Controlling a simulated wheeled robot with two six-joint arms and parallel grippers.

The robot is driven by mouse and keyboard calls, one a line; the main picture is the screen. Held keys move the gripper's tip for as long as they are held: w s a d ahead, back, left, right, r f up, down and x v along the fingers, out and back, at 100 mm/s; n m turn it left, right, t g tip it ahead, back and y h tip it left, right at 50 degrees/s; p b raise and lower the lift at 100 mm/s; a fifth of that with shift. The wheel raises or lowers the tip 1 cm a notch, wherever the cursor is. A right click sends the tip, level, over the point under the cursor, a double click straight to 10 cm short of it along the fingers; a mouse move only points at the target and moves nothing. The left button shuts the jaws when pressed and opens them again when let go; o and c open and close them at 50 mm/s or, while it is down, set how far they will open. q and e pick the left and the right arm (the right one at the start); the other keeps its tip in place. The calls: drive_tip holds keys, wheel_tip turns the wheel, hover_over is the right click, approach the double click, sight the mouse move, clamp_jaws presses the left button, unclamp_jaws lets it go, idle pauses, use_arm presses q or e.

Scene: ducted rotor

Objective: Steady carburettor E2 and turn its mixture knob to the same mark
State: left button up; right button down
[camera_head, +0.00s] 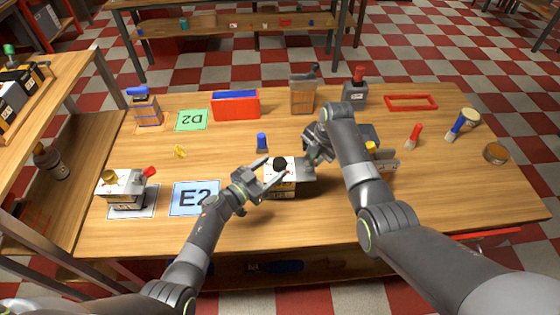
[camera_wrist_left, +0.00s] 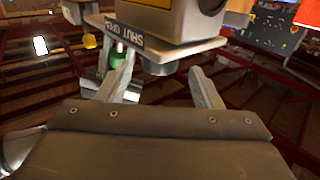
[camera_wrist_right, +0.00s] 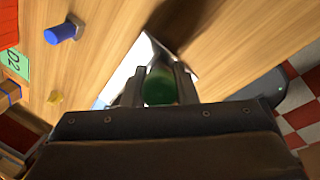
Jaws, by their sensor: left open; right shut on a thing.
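A carburettor (camera_head: 284,187) with a pale body and a black round top stands at the table's middle, right of the blue E2 mat (camera_head: 195,198). I cannot read its name. My right gripper (camera_head: 310,158) is at its right side. In the right wrist view it is shut on a dark green part (camera_wrist_right: 158,88), perhaps the mixture knob, mostly hidden in the head view. My left gripper (camera_head: 262,177) is open at the carburettor's left side. The left wrist view shows a plate (camera_wrist_left: 130,33) marked SHUT and OPEN beyond the open fingers (camera_wrist_left: 165,85); I cannot tell whether they touch it.
Another carburettor (camera_head: 126,188) with a yellow top and red part stands at the left. A blue peg (camera_head: 262,142) stands behind the middle one. A red and blue bin (camera_head: 235,104), a green D2 mat (camera_head: 192,120) and a red frame (camera_head: 410,102) lie farther back.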

sight(280, 161)
use_arm(q)
drive_tip(key=shift+x, duration=2.1)
drive_tip(key=c, duration=1)
drive_tip(key=shift+m+g+h, duration=1.5)
drive_tip(key=shift+g, duration=0.3)
drive_tip(key=o, duration=1)
